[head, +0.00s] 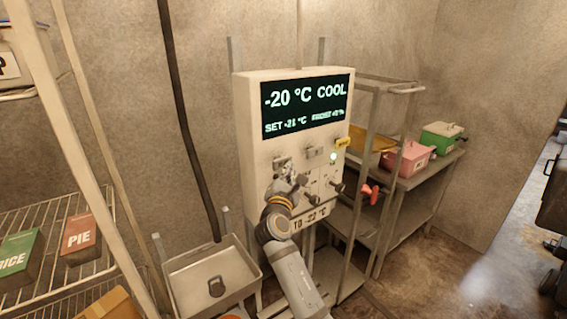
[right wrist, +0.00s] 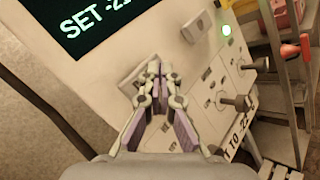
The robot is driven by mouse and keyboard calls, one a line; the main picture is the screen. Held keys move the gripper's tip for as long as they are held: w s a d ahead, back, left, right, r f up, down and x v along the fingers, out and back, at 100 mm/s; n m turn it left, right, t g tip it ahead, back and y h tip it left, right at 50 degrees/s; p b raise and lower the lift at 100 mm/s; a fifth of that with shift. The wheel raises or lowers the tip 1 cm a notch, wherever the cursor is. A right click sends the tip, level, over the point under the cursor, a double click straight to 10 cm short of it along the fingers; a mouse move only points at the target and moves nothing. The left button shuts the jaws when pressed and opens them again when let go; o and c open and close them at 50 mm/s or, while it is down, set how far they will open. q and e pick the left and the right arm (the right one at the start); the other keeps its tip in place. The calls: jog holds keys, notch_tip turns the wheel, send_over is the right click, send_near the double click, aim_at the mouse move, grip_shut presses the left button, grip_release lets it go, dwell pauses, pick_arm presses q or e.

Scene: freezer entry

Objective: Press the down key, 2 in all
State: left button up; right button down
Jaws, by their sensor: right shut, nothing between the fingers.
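A raised key (head: 280,162) at the left of the panel is partly hidden by my right gripper (head: 289,180). A second key (head: 314,152) is to its right. No arrow marks are legible. In the right wrist view, my right gripper (right wrist: 153,68) is shut and empty, its tips over the left key's plate (right wrist: 130,82); contact cannot be told. My left gripper is out of view.
A green lamp (head: 333,157) and dark knobs (head: 337,187) are on the panel's right. A metal rack with pink (head: 408,158) and green (head: 441,136) boxes stands to the right. A metal sink (head: 207,268) is below left, and a wire shelf (head: 60,240) at far left.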

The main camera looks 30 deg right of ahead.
jog(key=shift+s, duration=0.15)
jog(key=s+p, duration=0.1)
jog(key=s, duration=0.1)
jog(key=s+p, duration=0.1)
jog(key=s, duration=0.1)
jog(key=shift+s+d, duration=0.2)
jog(key=shift+s, duration=0.15)
dwell(1.8)
jog(key=s+p, duration=0.2)
jog(key=s, duration=0.2)
jog(key=w+b, duration=0.2)
jog(key=w, duration=0.7)
jog(key=shift+a, duration=0.2)
